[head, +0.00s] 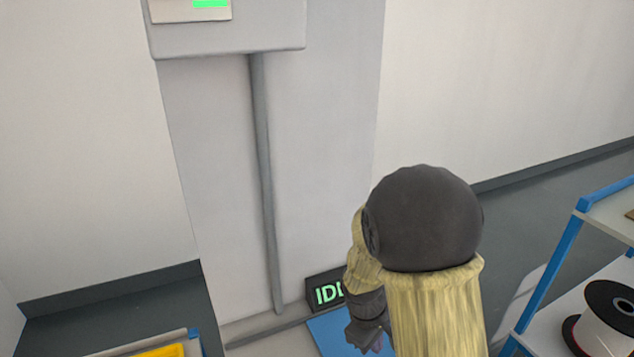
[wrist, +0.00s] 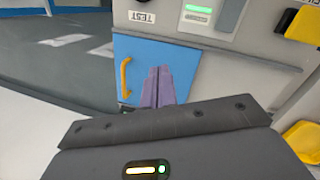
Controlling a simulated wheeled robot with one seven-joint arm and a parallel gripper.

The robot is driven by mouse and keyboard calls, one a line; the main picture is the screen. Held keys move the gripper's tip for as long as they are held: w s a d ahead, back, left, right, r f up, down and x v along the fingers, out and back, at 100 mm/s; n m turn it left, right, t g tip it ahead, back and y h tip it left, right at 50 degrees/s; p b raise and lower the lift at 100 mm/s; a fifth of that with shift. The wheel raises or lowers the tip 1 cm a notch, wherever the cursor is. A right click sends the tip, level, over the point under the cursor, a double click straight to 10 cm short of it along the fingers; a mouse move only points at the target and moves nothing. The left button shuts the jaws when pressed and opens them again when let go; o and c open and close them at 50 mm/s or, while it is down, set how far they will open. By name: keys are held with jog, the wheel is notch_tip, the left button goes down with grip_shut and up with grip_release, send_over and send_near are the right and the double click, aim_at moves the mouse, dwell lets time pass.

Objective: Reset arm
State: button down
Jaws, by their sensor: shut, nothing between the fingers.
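My gripper (wrist: 158,87) shows in the wrist view as two purple-grey fingers side by side, shut with nothing between them. The fingers stand in front of a blue panel (wrist: 138,60) with a yellow handle (wrist: 126,77); I cannot tell whether they touch it. In the head view my arm (head: 425,250) is bent at lower right, its dark rounded joint towards the camera. The gripper end is low beside the arm and mostly hidden behind it.
A grey machine column with a pipe (head: 264,180) stands ahead. A dark sign (head: 325,290) with green letters is partly covered by my arm. A blue-framed shelf (head: 560,270) with a spool (head: 608,315) is at right. A yellow item (head: 160,351) is at lower left.

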jog(key=s+d+r+m+t+y, duration=0.2)
jog(key=s+r+m, duration=0.5)
jog(key=s+m, duration=0.1)
jog(key=shift+d+m+y, duration=0.3)
jog(key=shift+m+y, duration=0.1)
jog(key=shift+r, duration=0.1)
dwell(0.5)
